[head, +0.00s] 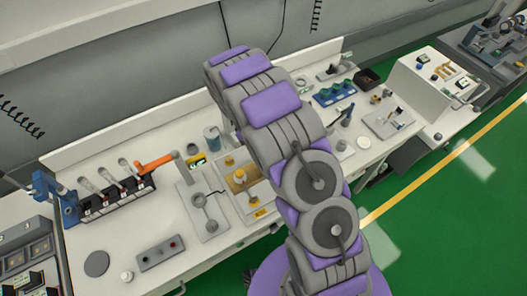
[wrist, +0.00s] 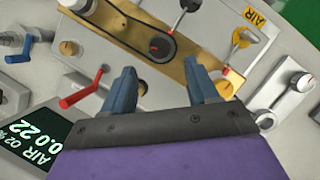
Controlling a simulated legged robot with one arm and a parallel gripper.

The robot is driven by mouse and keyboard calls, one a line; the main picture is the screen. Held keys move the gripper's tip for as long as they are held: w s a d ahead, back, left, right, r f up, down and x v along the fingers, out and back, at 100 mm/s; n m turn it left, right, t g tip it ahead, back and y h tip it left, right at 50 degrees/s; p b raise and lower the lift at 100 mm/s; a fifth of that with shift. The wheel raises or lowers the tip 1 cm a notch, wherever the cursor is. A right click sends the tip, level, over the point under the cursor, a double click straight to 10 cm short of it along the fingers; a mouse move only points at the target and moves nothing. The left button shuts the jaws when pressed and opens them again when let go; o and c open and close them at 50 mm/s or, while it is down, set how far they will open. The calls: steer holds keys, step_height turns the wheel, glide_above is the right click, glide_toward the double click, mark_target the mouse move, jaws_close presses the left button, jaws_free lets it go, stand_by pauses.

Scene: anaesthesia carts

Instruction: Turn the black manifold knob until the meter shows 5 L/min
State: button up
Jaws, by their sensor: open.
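In the wrist view a brass-coloured manifold plate (wrist: 190,72) lies beyond my gripper (wrist: 161,74). My gripper is open, with two blue-grey fingers apart and nothing seen between them. Another black knob (wrist: 190,5) is cut by the top edge; I cannot tell which is the manifold knob. In the head view my arm hides the gripper.
A yellow AIR tag (wrist: 255,18) and a silver lever fitting (wrist: 285,90) are at right. In the head view an orange handle (head: 155,163) and a black valve row (head: 115,198) stand left on the white bench (head: 125,245).

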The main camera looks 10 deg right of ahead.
steer(key=v, duration=1)
steer(key=shift+r, duration=0.3)
steer(key=shift+w, duration=0.1)
steer(key=w+d+m+g+y+b, duration=0.15)
steer(key=d+m+y+b, duration=0.65)
steer(key=m, duration=1)
steer(key=shift+h, duration=0.8)
steer(key=x, duration=0.5)
steer(key=d+p+x, duration=0.1)
steer(key=x, duration=0.5)
steer(key=d+x, duration=0.1)
steer(key=x, duration=0.4)
steer(key=shift+w+f+p, duration=0.2)
steer(key=shift+f+p, duration=0.15)
steer(key=shift+f, duration=0.2)
steer(key=shift+c, duration=0.3)
